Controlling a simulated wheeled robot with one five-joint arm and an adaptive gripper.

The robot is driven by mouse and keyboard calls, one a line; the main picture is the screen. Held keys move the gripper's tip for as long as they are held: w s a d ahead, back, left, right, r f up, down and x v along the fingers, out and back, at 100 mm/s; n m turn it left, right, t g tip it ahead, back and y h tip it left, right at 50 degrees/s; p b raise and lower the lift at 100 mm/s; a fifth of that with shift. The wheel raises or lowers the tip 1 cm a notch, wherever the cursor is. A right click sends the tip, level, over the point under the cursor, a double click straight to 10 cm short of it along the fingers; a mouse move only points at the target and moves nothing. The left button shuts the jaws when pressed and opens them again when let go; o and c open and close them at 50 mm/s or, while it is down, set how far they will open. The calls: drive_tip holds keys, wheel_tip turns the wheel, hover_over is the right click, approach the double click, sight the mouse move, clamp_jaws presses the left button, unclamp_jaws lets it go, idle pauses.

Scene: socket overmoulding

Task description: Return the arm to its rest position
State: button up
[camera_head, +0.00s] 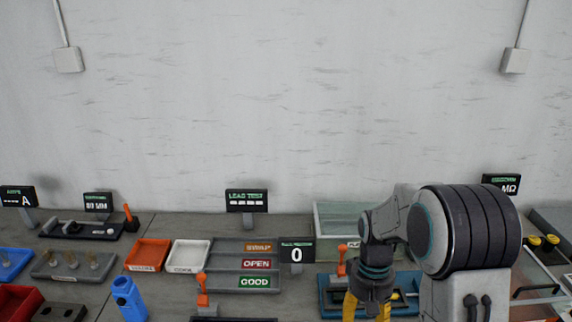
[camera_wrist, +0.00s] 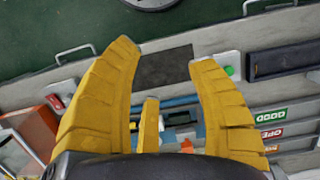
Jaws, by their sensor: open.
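My arm stands at the right in the head view, with my gripper (camera_head: 367,308) pointing down over a blue fixture (camera_head: 326,300) on the bench. Only the upper part of its yellow fingers shows there; the tips fall below the frame. In the wrist view my gripper (camera_wrist: 165,65) has its yellow fingers spread wide apart. Nothing is between them; the space shows bench, a dark mat (camera_wrist: 165,68) and the green floor beyond. The blue fixture also shows behind the fingers in the wrist view (camera_wrist: 178,103).
Labelled trays GOOD, OPEN and SWAP (camera_head: 257,264) lie left of my arm. Nearby are an orange tray (camera_head: 148,255), a white tray (camera_head: 187,256), a blue bottle-like object (camera_head: 128,298) and a "0" display (camera_head: 297,255). A clear-walled box (camera_head: 335,222) stands behind.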

drive_tip(key=s+r+t+b, duration=0.3)
drive_tip(key=s+r+t, duration=0.4)
drive_tip(key=s+r, duration=0.5)
drive_tip(key=shift+s+r, duration=0.15)
drive_tip(key=shift+s, duration=1.9)
